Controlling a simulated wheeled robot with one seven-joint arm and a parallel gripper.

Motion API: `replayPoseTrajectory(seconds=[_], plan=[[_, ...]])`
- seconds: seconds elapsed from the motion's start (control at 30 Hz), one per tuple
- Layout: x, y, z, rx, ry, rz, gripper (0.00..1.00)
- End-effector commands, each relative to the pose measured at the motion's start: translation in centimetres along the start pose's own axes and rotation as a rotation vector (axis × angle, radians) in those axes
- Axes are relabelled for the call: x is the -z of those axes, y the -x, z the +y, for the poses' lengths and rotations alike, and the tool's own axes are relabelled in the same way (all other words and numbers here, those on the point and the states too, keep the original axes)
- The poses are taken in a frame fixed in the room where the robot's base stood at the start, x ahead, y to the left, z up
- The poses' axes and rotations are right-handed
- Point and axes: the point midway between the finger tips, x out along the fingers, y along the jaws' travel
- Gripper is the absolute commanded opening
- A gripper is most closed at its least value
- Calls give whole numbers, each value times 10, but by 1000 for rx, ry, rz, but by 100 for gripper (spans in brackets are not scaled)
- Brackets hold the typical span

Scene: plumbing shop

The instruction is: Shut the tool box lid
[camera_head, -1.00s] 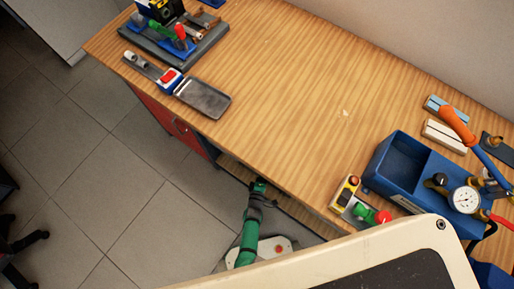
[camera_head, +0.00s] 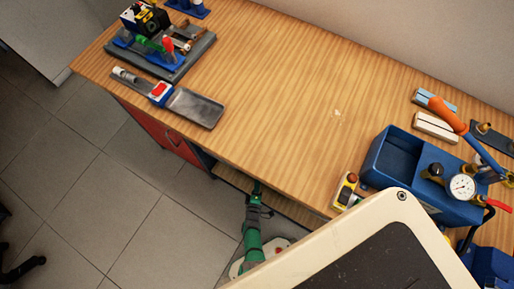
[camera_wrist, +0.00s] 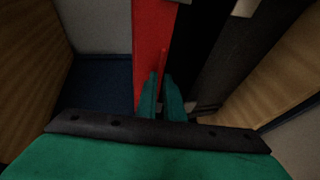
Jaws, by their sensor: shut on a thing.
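No whole tool box is plain in either view. In the wrist view, my gripper (camera_wrist: 161,82) has its two green fingers close together on a thin red edge (camera_wrist: 163,60). A wider red panel (camera_wrist: 152,35) stands beside it; I cannot tell whether this is the tool box lid. A black surface (camera_wrist: 195,40) lies right of the red panel. In the head view, my green arm reaches in under the front edge of the workbench, and the fingertips and what they hold are hidden there.
The wooden workbench (camera_head: 290,90) has a clear middle. A blue pump box (camera_head: 395,155) with a gauge (camera_head: 461,187) stands at its right. A red cabinet front (camera_head: 150,128) and a low shelf (camera_head: 285,208) are below. Tiled floor is open at left.

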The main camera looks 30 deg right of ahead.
Motion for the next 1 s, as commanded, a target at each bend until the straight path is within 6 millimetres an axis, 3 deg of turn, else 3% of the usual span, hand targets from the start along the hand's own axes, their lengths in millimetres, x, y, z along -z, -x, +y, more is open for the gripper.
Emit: replayPoseTrajectory(seconds=[0.17,0.2,0.27,0.67,1.0], plan=[[-1,0,0,-1,1,-2,0],[-1,0,0,-1,1,-2,15],[0,0,0,-1,1,-1,27],[1,4,0,-2,-1,1,27],[3,47,-1,2,0,4,27]])
